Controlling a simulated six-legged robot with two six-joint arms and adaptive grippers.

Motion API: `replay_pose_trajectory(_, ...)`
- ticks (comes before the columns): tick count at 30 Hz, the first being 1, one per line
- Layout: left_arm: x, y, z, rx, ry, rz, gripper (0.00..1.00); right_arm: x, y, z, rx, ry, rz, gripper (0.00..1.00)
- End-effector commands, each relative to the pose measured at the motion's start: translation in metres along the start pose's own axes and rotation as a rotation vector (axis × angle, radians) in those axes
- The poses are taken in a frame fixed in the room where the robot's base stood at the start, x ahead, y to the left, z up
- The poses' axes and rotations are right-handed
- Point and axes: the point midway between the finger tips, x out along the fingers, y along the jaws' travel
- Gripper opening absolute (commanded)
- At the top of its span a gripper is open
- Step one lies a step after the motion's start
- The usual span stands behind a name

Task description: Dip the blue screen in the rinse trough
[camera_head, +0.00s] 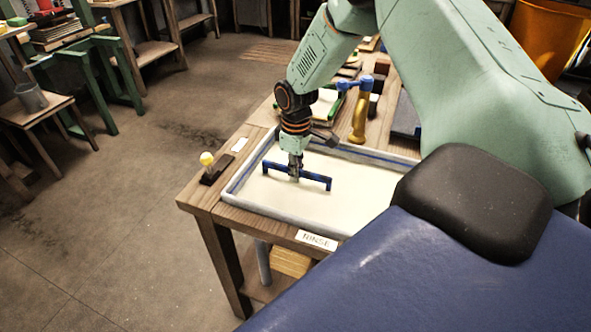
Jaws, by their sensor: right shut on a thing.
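The rinse trough (236,203) is a shallow pale basin with whitish liquid, set into the wooden table. A label reading "RINSE" (316,240) is on the table's front edge. My right gripper (295,175) is over the trough, pointing down, shut on the blue screen (318,180). Only a blue bar with short ends turned down shows of the screen. It is over or at the white surface; I cannot tell how much of it is under. My left gripper is not in view.
A yellow-knobbed dark thing (207,160) stands at the table's left corner. A yellow-handled tool with a blue head (360,115) and several blocks lie behind the trough. The floor (150,220) between is clear.

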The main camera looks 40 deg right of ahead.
Motion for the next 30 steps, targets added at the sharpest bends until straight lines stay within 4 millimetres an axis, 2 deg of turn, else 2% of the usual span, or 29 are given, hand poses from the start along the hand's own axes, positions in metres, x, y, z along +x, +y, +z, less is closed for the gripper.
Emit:
replay_pose_trajectory(11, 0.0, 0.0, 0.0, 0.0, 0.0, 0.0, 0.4, -0.003, 0.0, -0.003, 0.0, 0.001, 0.0, 0.0)
replay_pose_trajectory(30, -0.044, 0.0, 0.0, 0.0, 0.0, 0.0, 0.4, -0.046, 0.0, -0.003, 0.0, 0.001, 0.0, 0.0)
